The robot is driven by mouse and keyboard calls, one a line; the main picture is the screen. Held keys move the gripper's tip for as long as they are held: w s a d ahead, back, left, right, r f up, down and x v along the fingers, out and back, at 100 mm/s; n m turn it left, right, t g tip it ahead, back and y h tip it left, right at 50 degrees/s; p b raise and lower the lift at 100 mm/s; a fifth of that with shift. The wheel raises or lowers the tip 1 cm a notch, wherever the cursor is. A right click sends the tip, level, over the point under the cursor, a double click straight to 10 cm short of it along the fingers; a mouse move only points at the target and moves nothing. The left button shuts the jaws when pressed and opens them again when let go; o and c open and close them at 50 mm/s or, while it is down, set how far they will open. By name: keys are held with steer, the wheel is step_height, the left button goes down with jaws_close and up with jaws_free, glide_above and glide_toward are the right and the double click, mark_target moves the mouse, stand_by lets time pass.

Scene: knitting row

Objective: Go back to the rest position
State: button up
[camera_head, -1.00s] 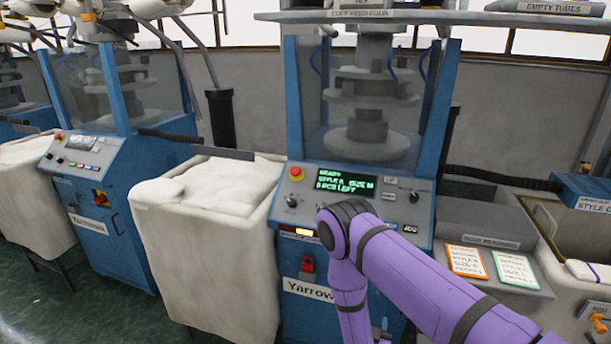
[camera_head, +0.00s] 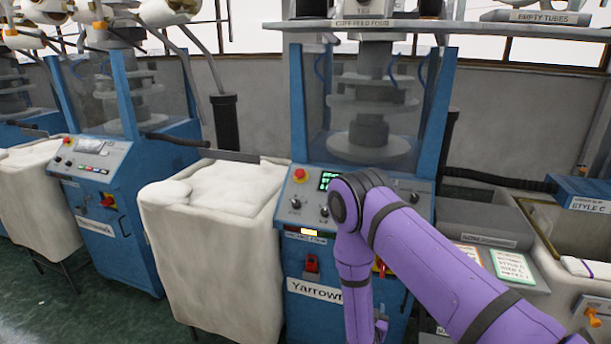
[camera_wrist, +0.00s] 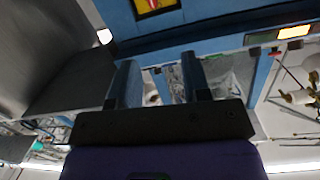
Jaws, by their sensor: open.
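My gripper (camera_wrist: 160,82) shows in the wrist view with its two fingers apart and nothing between them. Beyond the fingers, the wrist view has a blue machine edge and blurred, tilted background. In the head view my purple arm reaches in from the lower right, bent at its dark elbow joint, with the forearm hanging down in front of the blue knitting machine (camera_head: 317,318) labelled Yarrow. My gripper cannot be made out clearly there. The arm hides part of the control panel and most of the green-text display (camera_head: 327,181).
A white fabric-filled bin (camera_head: 213,250) stands left of the machine. Another blue machine (camera_head: 118,245) is farther left. To the right are a grey tray with an orange-edged card and a green-edged card (camera_head: 512,266), and a bin (camera_head: 560,222). Green floor shows at lower left.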

steer(key=w+r+g+y, duration=0.2)
steer(key=w+r, duration=0.1)
steer(key=r, duration=1)
steer(key=w+r+g+y, duration=0.2)
steer(key=w+r, duration=0.2)
steer(key=r, duration=0.9)
steer(key=s+d+r+g+y, duration=0.15)
steer(key=s+r, duration=0.25)
steer(key=r, duration=0.6)
steer(key=s+d+r+n+g+y, duration=0.2)
steer(key=s+d+r+n, duration=0.2)
steer(key=s+r, duration=1.05)
steer(key=s+d+r+g+h, duration=0.1)
steer(key=s+d, duration=0.1)
steer(key=s, duration=0.8)
steer(key=s+d+r+n+g+h, duration=0.1)
steer(key=s+d+g, duration=0.1)
steer(key=s, duration=0.9)
steer(key=shift+d, duration=0.65)
steer(key=shift+d, duration=0.1)
